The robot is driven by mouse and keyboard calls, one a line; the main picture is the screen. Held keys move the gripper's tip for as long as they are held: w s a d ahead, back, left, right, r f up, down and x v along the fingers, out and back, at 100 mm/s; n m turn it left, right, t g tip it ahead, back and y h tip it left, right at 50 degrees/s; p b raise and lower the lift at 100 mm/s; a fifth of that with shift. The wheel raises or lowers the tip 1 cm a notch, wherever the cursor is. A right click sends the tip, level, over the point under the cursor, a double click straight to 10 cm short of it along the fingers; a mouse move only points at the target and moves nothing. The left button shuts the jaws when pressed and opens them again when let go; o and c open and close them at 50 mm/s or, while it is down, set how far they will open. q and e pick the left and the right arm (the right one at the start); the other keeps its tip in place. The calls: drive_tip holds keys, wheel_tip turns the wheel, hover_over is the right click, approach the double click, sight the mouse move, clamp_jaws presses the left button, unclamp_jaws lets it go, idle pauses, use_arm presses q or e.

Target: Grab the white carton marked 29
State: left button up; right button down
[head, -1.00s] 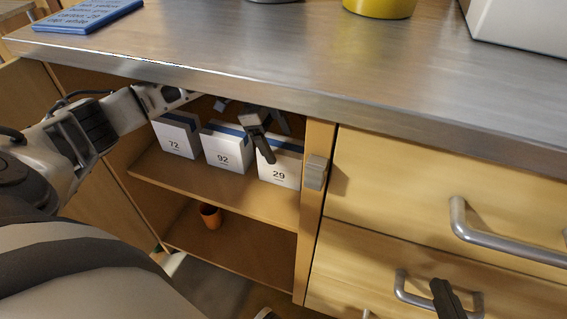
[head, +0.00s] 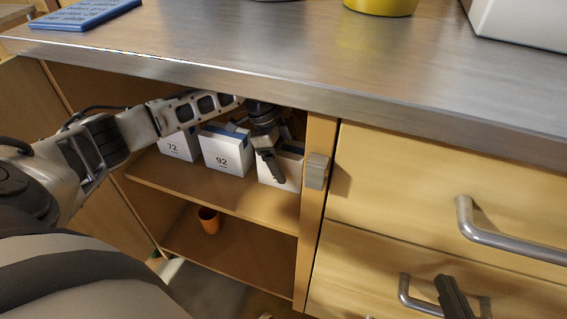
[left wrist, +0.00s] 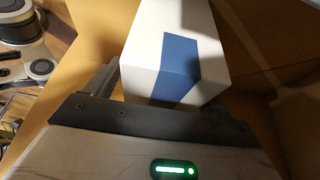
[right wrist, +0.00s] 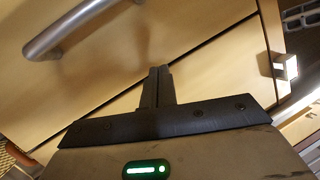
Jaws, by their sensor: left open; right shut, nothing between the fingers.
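The white carton marked 29 (head: 293,172) stands upright on the cabinet's upper shelf, rightmost of three cartons. Its number is now hidden behind my left gripper (head: 270,166), which is open at the carton, pointing down over its front. In the left wrist view a white carton with a blue patch (left wrist: 165,50) fills the space ahead of the jaws. One finger (left wrist: 100,78) shows beside its left side; the other is mostly hidden. I cannot tell whether the fingers touch it. My right gripper (head: 453,297) is shut and empty in front of the drawers; it also shows in the right wrist view (right wrist: 158,80).
Cartons marked 72 (head: 178,147) and 92 (head: 225,156) stand to the left on the same shelf (head: 215,190). The metal countertop (head: 300,60) overhangs closely above. A cabinet post (head: 316,215) stands just right. An orange cup (head: 209,221) is on the lower shelf.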

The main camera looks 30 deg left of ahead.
use_arm(q)
drive_tip(key=shift+f, duration=0.2)
idle(0.4)
drive_tip(key=c, duration=1.2)
